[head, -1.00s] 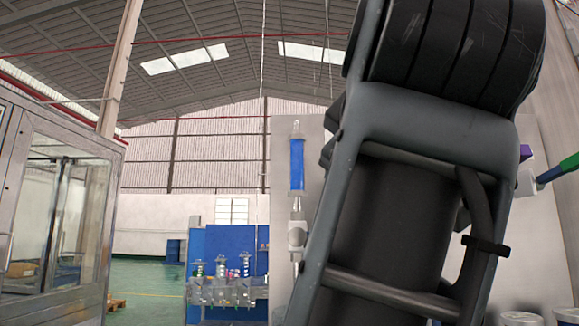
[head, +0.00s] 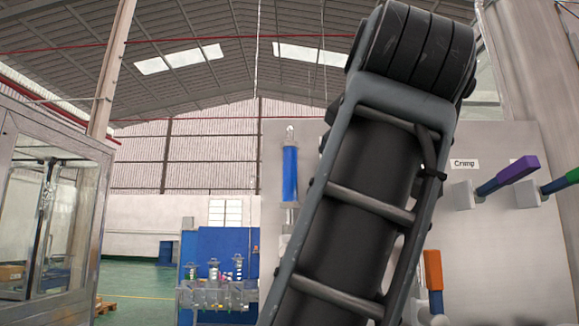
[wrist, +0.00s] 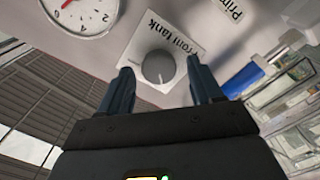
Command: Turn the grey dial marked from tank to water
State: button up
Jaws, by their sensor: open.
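The grey dial (wrist: 158,67) is a round knob on a white panel in the wrist view. A label beside it reads "front tank" or similar, partly cut by the knob and tilted. My gripper (wrist: 158,82) is open, with one dark finger on each side of the dial in the picture. I cannot tell how far the fingertips are from the panel. The word "water" cannot be read in any view. In the head view my arm covers part of the panel, and the dial is hidden.
A gauge (wrist: 85,12) with a red needle and a "Prime" label (wrist: 223,12) are near the dial. In the head view the panel (head: 505,240) carries a purple-ended lever (head: 515,172), an orange-ended handle (head: 433,270) and a blue cylinder (head: 290,174). A glass cabinet (head: 55,220) stands left.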

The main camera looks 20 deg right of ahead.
jog(key=shift+w, duration=0.1)
jog(key=shift+c, duration=0.5)
jog(key=c, duration=1)
jog(key=shift+o, duration=0.2)
jog(key=m, duration=0.8)
jog(key=shift+d+m, duration=0.15)
jog(key=shift+m, duration=0.15)
jog(key=o, duration=1.1)
jog(key=shift+c, duration=0.2)
